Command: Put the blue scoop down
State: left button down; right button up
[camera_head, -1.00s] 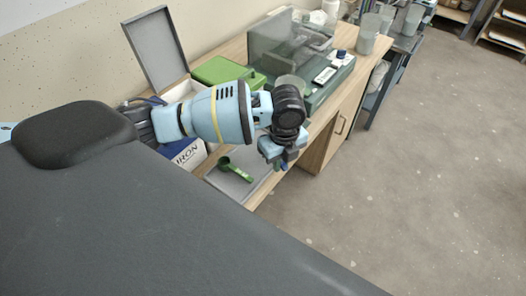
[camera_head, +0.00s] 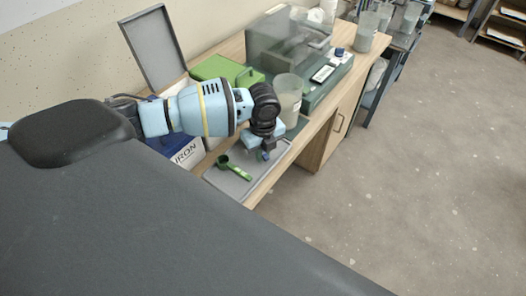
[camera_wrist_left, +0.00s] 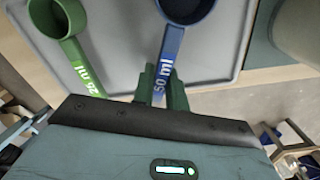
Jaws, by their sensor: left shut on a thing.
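My left gripper (camera_head: 265,154) is over the right part of a grey tray (camera_head: 242,189) on the bench. In the left wrist view its green fingers (camera_wrist_left: 161,88) are shut on the handle of the blue scoop (camera_wrist_left: 174,38), marked 50 ml. The scoop's bowl points away from the gripper, over the tray. I cannot tell whether it touches the tray. In the head view the arm mostly hides the blue scoop. A green scoop (camera_head: 233,168), marked 25 ml, lies on the tray to the left; it also shows in the left wrist view (camera_wrist_left: 70,38). My right gripper is not in view.
A cloudy container (camera_head: 288,98) stands just behind my left gripper. A green case (camera_head: 226,69), an open grey-lidded box (camera_head: 160,48) and a box marked IRON (camera_head: 187,153) are around the arm. A scale (camera_head: 323,74) is further back. The bench's front edge is close.

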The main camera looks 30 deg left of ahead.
pick_arm(q)
jog(key=shift+f, duration=0.1)
jog(key=c, duration=1.4)
grip_release()
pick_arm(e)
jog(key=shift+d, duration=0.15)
